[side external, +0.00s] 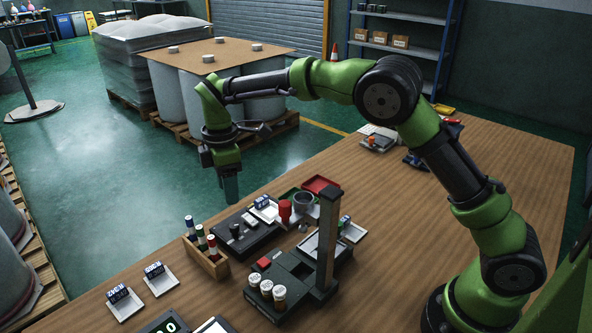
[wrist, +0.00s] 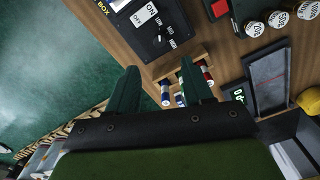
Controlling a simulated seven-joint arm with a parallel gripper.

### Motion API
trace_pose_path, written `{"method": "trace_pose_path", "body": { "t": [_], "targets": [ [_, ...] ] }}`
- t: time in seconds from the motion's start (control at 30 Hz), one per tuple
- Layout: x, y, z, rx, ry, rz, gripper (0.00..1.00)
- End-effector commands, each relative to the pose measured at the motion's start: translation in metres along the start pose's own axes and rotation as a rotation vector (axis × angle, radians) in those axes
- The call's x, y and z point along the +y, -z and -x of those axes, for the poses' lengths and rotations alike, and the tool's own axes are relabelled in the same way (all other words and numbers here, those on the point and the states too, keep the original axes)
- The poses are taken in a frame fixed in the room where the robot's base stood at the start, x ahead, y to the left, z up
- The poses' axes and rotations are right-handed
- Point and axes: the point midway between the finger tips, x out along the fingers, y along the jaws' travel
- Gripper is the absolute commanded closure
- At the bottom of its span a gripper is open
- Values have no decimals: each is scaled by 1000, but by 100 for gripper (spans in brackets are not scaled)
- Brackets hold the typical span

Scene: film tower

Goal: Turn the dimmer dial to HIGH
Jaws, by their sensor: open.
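A dark control box (side external: 248,238) lies on the wooden table, with a short black knob (side external: 236,230) standing up from it that looks like the dial. The same dark box (wrist: 160,18) shows at the top of the wrist view, with white ON and OFF labels and small pale marks; a HIGH mark and the dial's setting are too small to read. My gripper (side external: 231,197) points down, above and behind the box, apart from it. In the wrist view its two green fingers (wrist: 158,70) are spread with nothing between them.
A wooden rack of small bottles (side external: 207,255) stands left of the box. A black station with an upright post (side external: 327,240) and several round-lidded jars stands to its right. White trays (side external: 160,280) lie at the front left. The table's far edge is below my gripper.

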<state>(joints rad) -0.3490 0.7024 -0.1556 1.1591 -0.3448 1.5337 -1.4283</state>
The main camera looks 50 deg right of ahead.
Motion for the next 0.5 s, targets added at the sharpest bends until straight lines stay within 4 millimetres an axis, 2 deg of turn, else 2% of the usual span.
{"method": "trace_pose_path", "body": {
  "t": [0.03,0.23,0.4,0.5],
  "targets": [
    [-1,0,-13,-2,3,1,49],
    [-1,0,-56,-3,3,-1,49],
    [0,0,-84,-1,1,-1,49],
    [0,0,-95,-1,0,0,49]
  ]
}}
